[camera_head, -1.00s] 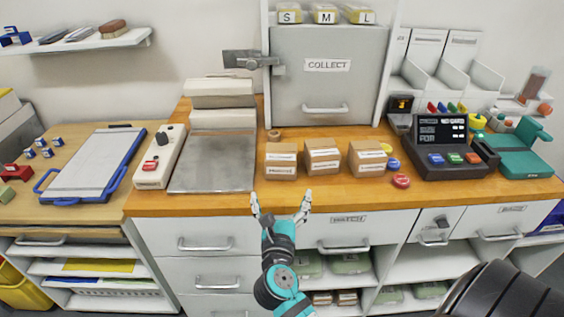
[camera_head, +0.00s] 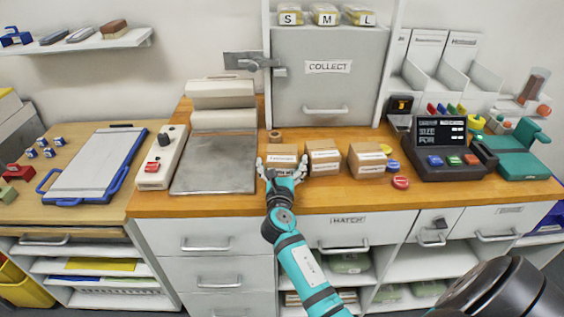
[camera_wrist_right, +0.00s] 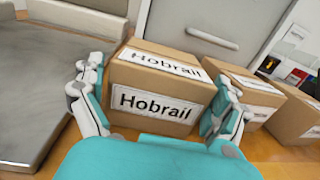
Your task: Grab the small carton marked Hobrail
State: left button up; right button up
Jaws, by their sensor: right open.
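The small brown carton marked Hobrail (camera_wrist_right: 158,95) fills the middle of the right wrist view, with white labels on its top and front. It is the leftmost of three cartons on the wooden counter, and in the head view this carton (camera_head: 282,160) is partly hidden by my gripper. My right gripper (camera_head: 282,161) is open, with one finger at each side of the carton; it also shows in the right wrist view (camera_wrist_right: 157,108). I cannot tell whether the fingers touch the carton. My left gripper is not in view.
Two similar cartons, the middle one (camera_head: 322,158) and the right one (camera_head: 367,160), stand close to the right. A grey metal plate (camera_head: 214,163) lies to the left. The grey COLLECT cabinet (camera_head: 328,88) stands behind. A red button (camera_head: 401,182) sits farther right.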

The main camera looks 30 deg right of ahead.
jog(key=shift+w+d, duration=0.1)
jog(key=shift+w, duration=0.05)
jog(key=shift+c, duration=0.9)
jog(key=c, duration=0.9)
